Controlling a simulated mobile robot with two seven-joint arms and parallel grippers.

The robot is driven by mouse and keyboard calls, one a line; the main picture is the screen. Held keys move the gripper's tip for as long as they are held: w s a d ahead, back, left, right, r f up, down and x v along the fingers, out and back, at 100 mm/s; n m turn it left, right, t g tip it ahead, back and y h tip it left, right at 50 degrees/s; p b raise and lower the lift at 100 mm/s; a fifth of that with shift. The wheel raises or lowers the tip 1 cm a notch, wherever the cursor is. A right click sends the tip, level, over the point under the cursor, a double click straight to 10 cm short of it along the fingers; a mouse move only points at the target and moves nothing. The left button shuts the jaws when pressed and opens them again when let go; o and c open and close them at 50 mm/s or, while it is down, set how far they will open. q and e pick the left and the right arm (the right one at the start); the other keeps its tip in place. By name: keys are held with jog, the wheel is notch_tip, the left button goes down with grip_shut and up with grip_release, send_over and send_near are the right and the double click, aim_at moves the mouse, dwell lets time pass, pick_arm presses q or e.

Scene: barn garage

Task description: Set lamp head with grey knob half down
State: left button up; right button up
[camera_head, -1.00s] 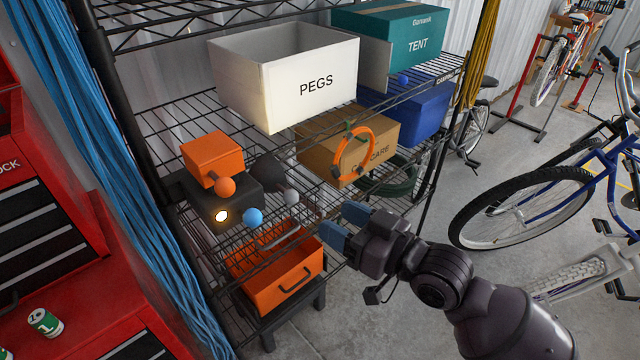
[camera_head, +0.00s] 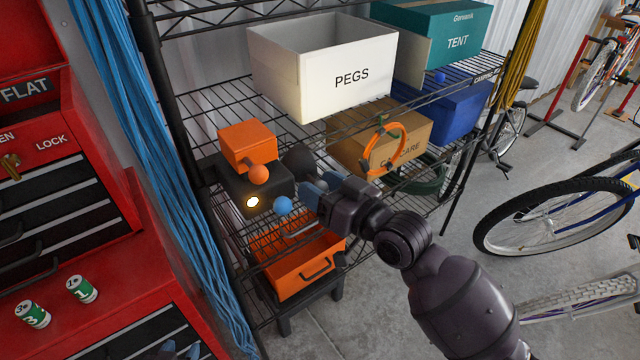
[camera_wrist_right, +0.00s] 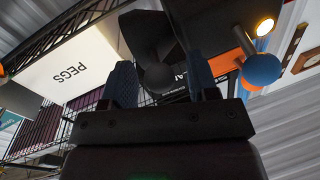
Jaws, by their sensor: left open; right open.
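A dark lamp head (camera_head: 298,158) shaped like a cone sits on the rack shelf, beside a black base (camera_head: 232,186). In the right wrist view the dark lamp head (camera_wrist_right: 147,32) has a grey ball knob (camera_wrist_right: 157,76) that lies between my right gripper's blue fingertips. My right gripper (camera_head: 321,188) is open at the lamp head and hides the grey knob in the head view. Whether the fingers touch it I cannot tell. My left gripper (camera_head: 180,350) only just shows at the bottom edge, open.
The PEGS box (camera_head: 365,75) is above. An orange crate (camera_head: 304,271) is below.

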jog(key=shift+w+a, duration=0.15)
jog(key=c, duration=0.9)
jog(key=shift+f+m+p, duration=0.35)
jog(key=shift+m+p, duration=0.05)
jog(key=shift+m, duration=0.9)
jog(key=shift+a+f+m+t, duration=0.1)
jog(key=shift+f+m+t, duration=0.15)
jog(key=shift+m, duration=0.6)
jog(key=shift+f+m+t, duration=0.15)
jog(key=shift+m+t, duration=0.1)
jog(key=shift+m, duration=0.6)
jog(key=shift+y, duration=0.3)
